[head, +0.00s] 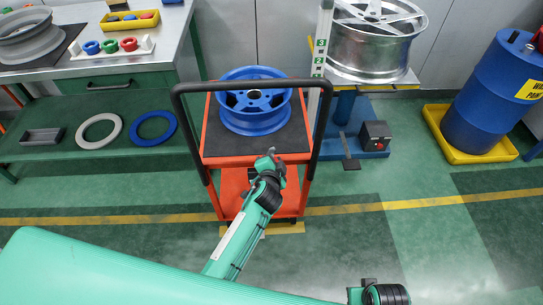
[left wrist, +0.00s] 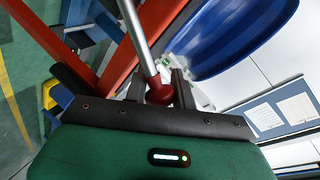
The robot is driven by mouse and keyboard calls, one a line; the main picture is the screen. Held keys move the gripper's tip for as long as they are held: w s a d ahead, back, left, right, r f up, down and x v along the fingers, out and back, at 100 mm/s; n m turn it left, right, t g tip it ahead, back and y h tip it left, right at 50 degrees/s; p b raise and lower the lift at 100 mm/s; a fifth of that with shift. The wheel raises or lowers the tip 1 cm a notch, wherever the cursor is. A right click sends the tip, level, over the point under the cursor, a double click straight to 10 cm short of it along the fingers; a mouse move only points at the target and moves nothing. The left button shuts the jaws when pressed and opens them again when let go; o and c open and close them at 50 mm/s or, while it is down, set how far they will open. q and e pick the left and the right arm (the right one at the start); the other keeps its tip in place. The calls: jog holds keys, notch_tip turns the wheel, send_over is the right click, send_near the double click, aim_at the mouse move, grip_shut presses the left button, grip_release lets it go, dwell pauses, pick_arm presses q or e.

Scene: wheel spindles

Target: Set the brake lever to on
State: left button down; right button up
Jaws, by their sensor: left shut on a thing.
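The brake lever shows in the left wrist view as a silver rod (left wrist: 135,28) with a dark red knob (left wrist: 158,91) at its near end. My left gripper (left wrist: 159,88) has its two fingers on either side of the knob and is shut on it. In the head view my left gripper (head: 270,160) is at the near edge of the orange cart (head: 232,183), just inside its black handle frame. The lever cannot be made out there. My right gripper's fingers are not in view.
A blue wheel rim (head: 256,118) lies on the cart's dark top, beyond my left gripper. A silver rim (head: 372,50) stands on a blue stand at the back. A workbench (head: 110,62) is at left, a blue drum (head: 490,95) at right. Floor right of the cart is clear.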

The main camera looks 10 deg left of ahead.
pick_arm(q)
jog(key=shift+d, duration=0.15)
jog(key=c, duration=1.2)
grip_release()
jog(key=shift+s+r, duration=0.15)
jog(key=shift+s, duration=0.35)
jog(key=shift+p+v, duration=0.45)
jog(key=shift+v, duration=5.95)
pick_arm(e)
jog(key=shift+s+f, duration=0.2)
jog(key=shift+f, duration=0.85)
pick_arm(q)
jog(key=shift+w+r, duration=0.1)
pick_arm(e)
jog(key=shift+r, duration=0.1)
